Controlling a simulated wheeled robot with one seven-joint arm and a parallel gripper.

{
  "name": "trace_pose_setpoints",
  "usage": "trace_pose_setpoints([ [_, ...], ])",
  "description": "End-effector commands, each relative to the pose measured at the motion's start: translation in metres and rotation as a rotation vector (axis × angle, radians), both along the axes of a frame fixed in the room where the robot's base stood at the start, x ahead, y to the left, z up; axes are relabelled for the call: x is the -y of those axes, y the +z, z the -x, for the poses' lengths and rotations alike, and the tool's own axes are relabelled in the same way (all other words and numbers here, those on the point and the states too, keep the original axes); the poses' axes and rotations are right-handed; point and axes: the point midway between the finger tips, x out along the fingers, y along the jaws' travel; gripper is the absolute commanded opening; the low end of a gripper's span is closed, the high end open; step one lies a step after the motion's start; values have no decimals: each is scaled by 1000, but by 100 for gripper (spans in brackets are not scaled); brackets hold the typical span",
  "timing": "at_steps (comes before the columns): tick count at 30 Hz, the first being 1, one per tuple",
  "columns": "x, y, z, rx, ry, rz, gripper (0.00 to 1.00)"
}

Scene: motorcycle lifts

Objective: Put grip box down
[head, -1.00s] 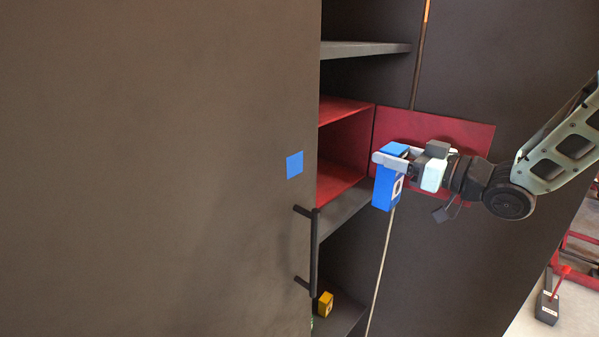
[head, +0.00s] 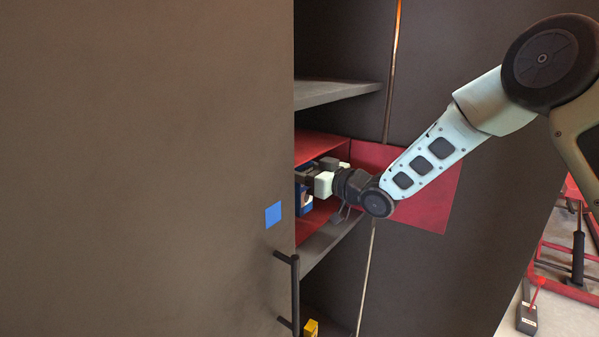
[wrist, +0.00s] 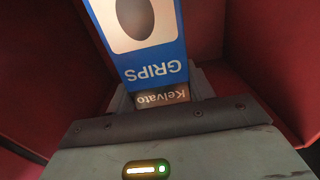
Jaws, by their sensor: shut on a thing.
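The grip box (wrist: 150,45) is a blue and white box with the word GRIPS and a brown Kelvato band, upside down in the wrist view. My gripper (wrist: 160,95) is shut on it; its fingertips are mostly hidden behind the box and gripper body. In the head view my gripper (head: 308,184) reaches into the red-lined compartment (head: 312,150) of the dark cabinet. Only a small part of the blue box (head: 304,205) shows there, beside the cabinet door's edge. Whether the box touches the compartment floor cannot be told.
A large dark door (head: 150,170) with a blue square (head: 273,214) and a black handle (head: 295,290) covers the left. A grey shelf (head: 335,93) lies above the compartment. A red panel (head: 430,190) stands open at right. A yellow box (head: 311,328) sits below.

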Motion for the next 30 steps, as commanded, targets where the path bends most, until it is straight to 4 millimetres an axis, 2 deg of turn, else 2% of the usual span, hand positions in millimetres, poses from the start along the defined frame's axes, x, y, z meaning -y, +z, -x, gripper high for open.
trace_pose_setpoints([
  [1,-7,2,-5,0,1,-1,26],
  [5,-4,-12,-3,-1,-1,-1,26],
  [16,-3,-18,-3,1,-1,-1,26],
  [17,-3,-19,-3,0,-1,0,55],
  [19,-3,-17,-3,0,-1,0,74],
  [30,-3,-13,-3,1,-1,-1,74],
])
